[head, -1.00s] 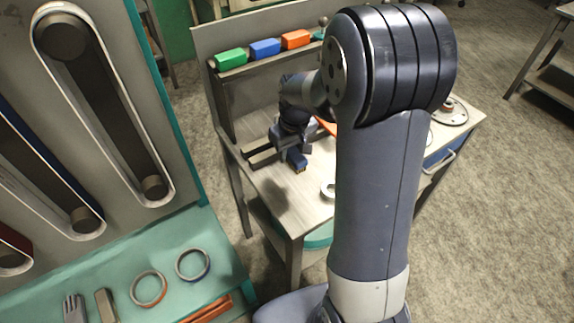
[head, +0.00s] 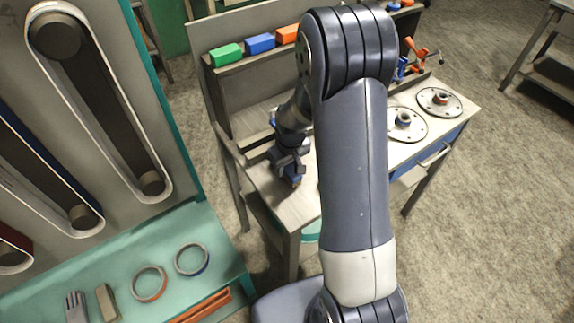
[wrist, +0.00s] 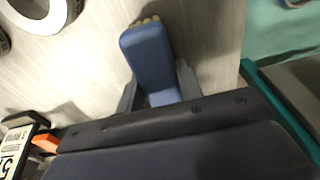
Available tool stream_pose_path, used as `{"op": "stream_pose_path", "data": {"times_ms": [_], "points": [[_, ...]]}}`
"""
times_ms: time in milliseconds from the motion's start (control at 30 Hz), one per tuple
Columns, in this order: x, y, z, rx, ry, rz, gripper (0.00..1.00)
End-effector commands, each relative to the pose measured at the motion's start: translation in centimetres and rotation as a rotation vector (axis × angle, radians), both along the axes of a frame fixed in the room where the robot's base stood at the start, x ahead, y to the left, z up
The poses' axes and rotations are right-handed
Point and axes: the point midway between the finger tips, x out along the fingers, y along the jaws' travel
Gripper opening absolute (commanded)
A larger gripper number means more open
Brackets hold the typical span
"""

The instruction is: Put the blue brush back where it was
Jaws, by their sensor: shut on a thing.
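The blue brush (wrist: 150,52) is between the two fingers of my gripper (wrist: 158,90) in the wrist view, with its pale bristles at the far end. In the head view my gripper (head: 289,168) is low over the near left part of the workbench top (head: 262,180). Only a small part of the brush (head: 296,182) shows below the fingers there. My gripper is shut on the brush. I cannot tell whether the brush touches the bench top.
Green (head: 226,54), blue (head: 260,43) and orange (head: 287,34) blocks sit on the shelf behind. Flanged discs (head: 439,101) lie at the bench's right. A teal bench (head: 120,262) with rings (head: 191,259) stands at left. My arm hides the bench's middle.

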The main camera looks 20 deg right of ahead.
Motion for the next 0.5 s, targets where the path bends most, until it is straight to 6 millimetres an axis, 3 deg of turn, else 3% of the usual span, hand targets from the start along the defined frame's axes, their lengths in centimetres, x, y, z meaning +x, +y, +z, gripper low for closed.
{"op": "stream_pose_path", "data": {"times_ms": [33,67,100,300,500], "points": [[0.01,0.0,-0.34,0.0,0.0,0.0,0.13],[0.01,0.0,-0.23,0.0,0.0,0.0,0.36],[0.01,0.0,-0.16,0.0,0.0,0.0,0.39],[0.01,0.0,-0.14,0.0,0.0,0.0,0.56],[0.01,0.0,-0.13,0.0,0.0,0.0,0.56]]}}
